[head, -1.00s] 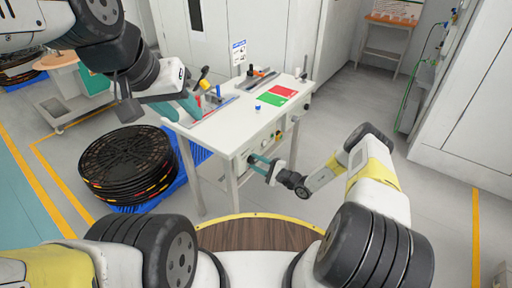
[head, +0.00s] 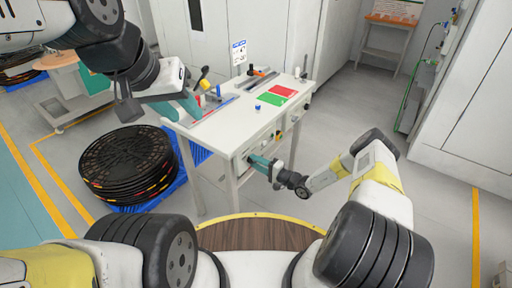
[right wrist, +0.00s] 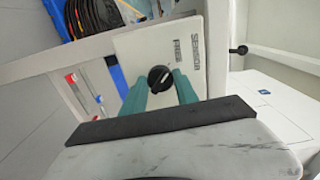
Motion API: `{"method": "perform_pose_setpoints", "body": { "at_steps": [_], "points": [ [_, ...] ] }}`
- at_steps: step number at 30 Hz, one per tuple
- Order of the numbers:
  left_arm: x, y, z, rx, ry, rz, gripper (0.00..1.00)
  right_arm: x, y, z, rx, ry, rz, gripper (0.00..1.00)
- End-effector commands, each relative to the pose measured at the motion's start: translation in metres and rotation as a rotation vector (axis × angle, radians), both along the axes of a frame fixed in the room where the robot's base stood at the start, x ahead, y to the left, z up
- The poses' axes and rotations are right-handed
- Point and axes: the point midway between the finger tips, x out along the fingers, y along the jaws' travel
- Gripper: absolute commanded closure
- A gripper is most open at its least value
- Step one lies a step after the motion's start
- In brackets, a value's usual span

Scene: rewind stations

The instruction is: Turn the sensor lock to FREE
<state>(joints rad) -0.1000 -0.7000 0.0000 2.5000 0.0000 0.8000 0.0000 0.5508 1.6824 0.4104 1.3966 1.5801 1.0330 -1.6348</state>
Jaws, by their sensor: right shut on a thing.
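The sensor lock is a round black knob (right wrist: 159,78) with a small white mark, on a pale plate (right wrist: 132,44) lettered SENSOR and FREE in the right wrist view. The mark's exact setting is hard to tell. My right gripper (right wrist: 161,86) has its teal fingers on both sides of the knob, shut on it. In the head view my right gripper (head: 252,161) is against the front panel of the white table, hiding the knob. My left gripper (head: 190,107) is over the table's left end; its finger gap is unclear.
The white table (head: 222,127) carries a green and red mat (head: 271,98), a yellow-headed tool and a small sign. Black reels (head: 127,160) are stacked on a blue pallet at the left.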

Motion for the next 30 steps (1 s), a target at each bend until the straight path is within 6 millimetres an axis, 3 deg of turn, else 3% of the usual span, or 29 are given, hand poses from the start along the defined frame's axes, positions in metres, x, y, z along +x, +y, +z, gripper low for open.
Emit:
{"method": "perform_pose_setpoints", "body": {
  "at_steps": [9, 10, 13, 23, 30],
  "points": [
    [0.000, 0.000, 0.000, 0.000, 0.000, 0.000, 0.64, 0.000, -0.001, -0.001, -0.004, -0.001, -0.002, 1.00],
    [0.000, 0.000, 0.000, 0.000, 0.000, 0.000, 0.64, 0.000, -0.001, -0.001, -0.004, -0.001, -0.002, 0.61],
    [0.000, 0.000, 0.000, 0.000, 0.000, 0.000, 0.64, 0.000, -0.001, -0.001, -0.003, 0.000, -0.001, 0.43],
    [0.000, 0.000, 0.000, 0.000, 0.000, 0.000, 0.64, -0.001, -0.002, 0.000, -0.001, 0.000, -0.001, 0.43],
    [0.000, 0.000, 0.000, 0.000, 0.000, 0.000, 0.64, -0.020, -0.030, -0.001, -0.002, 0.001, -0.004, 0.43]
  ]
}}
